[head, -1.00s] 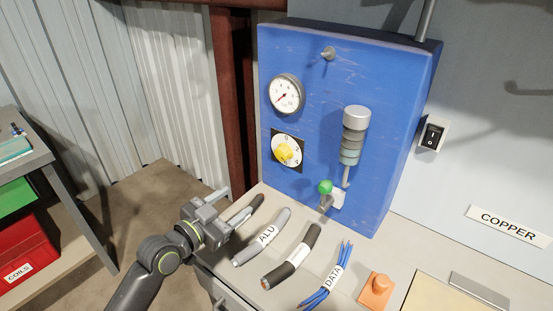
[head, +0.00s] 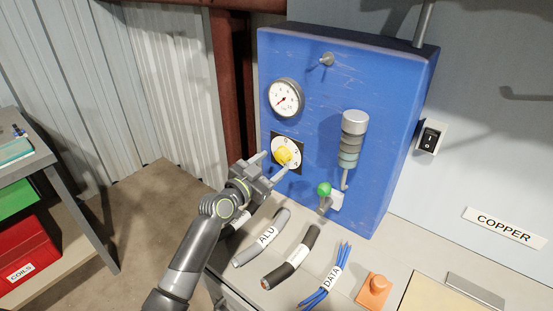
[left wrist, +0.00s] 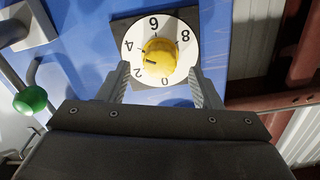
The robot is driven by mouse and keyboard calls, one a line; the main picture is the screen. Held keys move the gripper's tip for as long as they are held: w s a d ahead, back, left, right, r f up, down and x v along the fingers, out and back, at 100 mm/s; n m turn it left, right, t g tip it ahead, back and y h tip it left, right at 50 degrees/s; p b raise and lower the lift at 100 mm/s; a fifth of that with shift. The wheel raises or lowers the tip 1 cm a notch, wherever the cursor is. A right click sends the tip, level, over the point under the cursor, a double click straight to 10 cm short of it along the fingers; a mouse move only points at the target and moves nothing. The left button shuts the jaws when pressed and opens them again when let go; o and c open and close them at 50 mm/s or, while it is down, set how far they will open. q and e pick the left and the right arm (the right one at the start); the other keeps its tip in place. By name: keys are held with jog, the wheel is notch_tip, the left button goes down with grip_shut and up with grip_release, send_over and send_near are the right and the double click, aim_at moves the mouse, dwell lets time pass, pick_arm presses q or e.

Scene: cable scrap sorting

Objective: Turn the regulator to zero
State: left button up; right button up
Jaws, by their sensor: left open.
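The regulator is a yellow knob (head: 283,157) on a white dial plate (left wrist: 187,37) with a black square behind it, set in the blue panel. In the left wrist view the dial carries 0, 2, 4, 6 and 8, and the dark mark on the yellow knob (left wrist: 164,55) points between 2 and 4. My left gripper (head: 275,164) is open just in front of the dial. In the left wrist view its fingers (left wrist: 159,74) stand on either side of the knob's lower part, with gaps to the knob. My right gripper does not show.
The blue panel (head: 310,130) also carries a round gauge (head: 284,98), a grey cylinder with a rod (head: 353,140) and a green knob (head: 324,189). Several cable pieces, including one tagged ALU (head: 262,240), lie on the bench below my arm.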

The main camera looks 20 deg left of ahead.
aim_at(282, 156)
pick_arm(q)
jog(key=shift+x, duration=1.5)
jog(key=c, duration=1)
